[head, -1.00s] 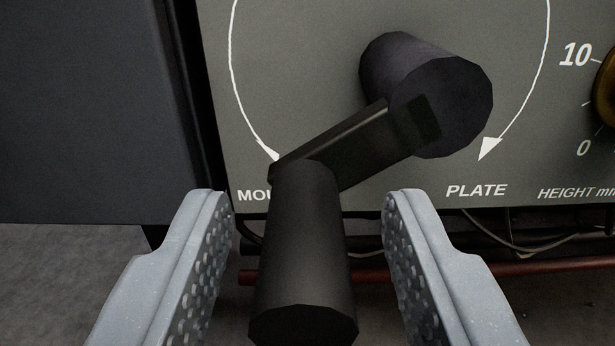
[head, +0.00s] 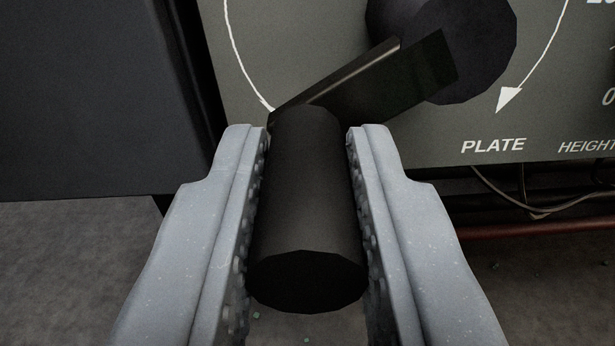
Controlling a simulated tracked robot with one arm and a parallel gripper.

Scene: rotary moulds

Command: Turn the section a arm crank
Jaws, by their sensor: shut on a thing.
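The crank has a thick black hub (head: 480,50) on the grey panel, a flat black arm (head: 375,85) sloping down to the left, and a black cylindrical handle (head: 306,200) pointing toward me. My gripper (head: 310,150) is shut on the handle, with one grey studded finger on each side of it. The fingertips reach close to where the handle meets the crank arm. The fingers hide the handle's sides and part of the panel's lower left.
The grey panel (head: 275,40) carries a white curved arrow and the labels PLATE and HEIGHT at right. A dark cabinet side (head: 90,90) stands at left. Cables (head: 510,195) and a reddish pipe (head: 540,228) run below the panel. Grey floor lies beneath.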

